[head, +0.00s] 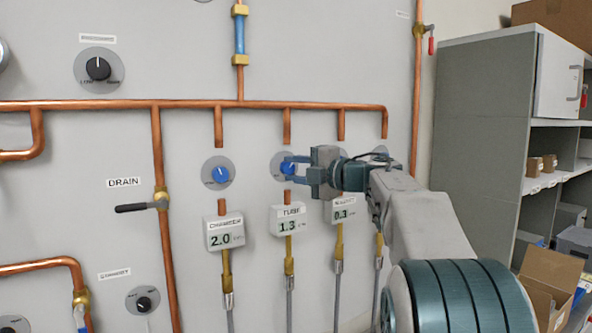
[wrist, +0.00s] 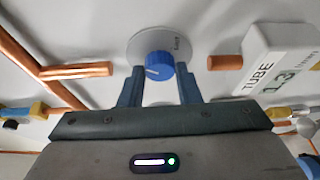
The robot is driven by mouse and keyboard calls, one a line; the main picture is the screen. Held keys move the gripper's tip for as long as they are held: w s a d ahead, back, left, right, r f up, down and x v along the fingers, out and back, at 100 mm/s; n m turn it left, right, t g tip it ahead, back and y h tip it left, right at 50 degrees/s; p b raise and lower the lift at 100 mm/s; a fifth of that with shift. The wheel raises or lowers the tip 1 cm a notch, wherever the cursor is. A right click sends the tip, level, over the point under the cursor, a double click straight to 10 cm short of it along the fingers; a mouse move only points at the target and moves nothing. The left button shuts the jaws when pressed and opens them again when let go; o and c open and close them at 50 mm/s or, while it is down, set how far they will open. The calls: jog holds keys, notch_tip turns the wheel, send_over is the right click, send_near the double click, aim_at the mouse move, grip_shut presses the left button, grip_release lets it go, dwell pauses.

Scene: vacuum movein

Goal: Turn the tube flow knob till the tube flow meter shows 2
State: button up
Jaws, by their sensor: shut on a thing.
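The tube flow knob (head: 288,168) is a blue dial on a round grey plate on the wall panel. In the wrist view the blue knob (wrist: 158,66) sits between my two fingers, with a white pointer line on its face. My gripper (head: 292,166) is shut on the knob, one finger on each side; it also shows in the wrist view (wrist: 160,74). The tube flow meter (head: 288,220), a white box labelled TUBE below the knob, reads 1.3. It also shows in the wrist view (wrist: 281,70), turned on its side.
To the left, a matching blue knob (head: 220,174) stands above the chamber meter (head: 223,232), which reads 2.0. A third meter (head: 343,212) reads 0.3, right of the tube meter. Copper pipes (head: 180,105) and a drain valve handle (head: 140,207) stick out from the panel. Shelves stand at right.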

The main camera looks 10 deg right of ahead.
jog(key=o, duration=1)
jog(key=shift+c, duration=0.2)
jog(key=b+v, duration=0.3)
jog(key=v, duration=1)
jog(key=shift+s+d, duration=0.25)
jog(key=shift+d, duration=0.1)
